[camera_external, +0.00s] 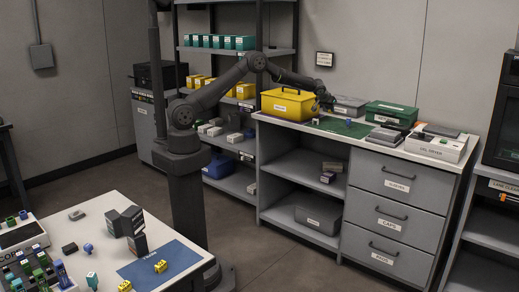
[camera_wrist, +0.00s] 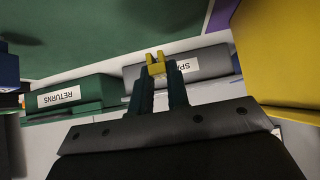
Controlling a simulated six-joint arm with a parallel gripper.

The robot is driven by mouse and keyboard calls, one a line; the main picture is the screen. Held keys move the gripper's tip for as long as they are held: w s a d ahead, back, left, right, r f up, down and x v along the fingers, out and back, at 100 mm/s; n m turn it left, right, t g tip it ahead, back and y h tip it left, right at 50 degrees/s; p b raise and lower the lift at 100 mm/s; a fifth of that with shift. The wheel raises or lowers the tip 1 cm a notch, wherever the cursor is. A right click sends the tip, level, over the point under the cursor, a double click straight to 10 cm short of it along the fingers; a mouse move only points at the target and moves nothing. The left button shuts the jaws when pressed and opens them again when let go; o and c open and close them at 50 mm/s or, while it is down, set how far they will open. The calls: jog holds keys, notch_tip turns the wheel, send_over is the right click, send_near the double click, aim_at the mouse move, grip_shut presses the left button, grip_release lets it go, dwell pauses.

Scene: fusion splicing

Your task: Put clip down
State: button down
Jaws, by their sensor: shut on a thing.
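A small yellow clip (camera_wrist: 156,64) sits between the tips of my gripper (camera_wrist: 157,86) in the wrist view; the fingers are shut on it. In the external view my gripper (camera_external: 324,101) is over the back counter, by the right side of the yellow toolbox (camera_external: 280,105), and the clip cannot be made out there. A green mat (camera_external: 352,129) lies on the counter; it fills the top of the wrist view (camera_wrist: 120,30). I cannot tell how high the clip is above the mat.
A green RETURNS box (camera_wrist: 105,95) and a grey box (camera_wrist: 205,65) stand behind the mat. The yellow toolbox is close on the right in the wrist view (camera_wrist: 280,55). A small blue item (camera_external: 347,123) is on the mat. A gel dryer (camera_external: 440,146) stands at right.

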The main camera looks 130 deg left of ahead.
jog(key=shift+s+a+f, duration=0.1)
jog(key=shift+a+f, duration=0.05)
jog(key=shift+f, duration=1.95)
jog(key=shift+f, duration=0.15)
jog(key=c, duration=1.4)
grip_release()
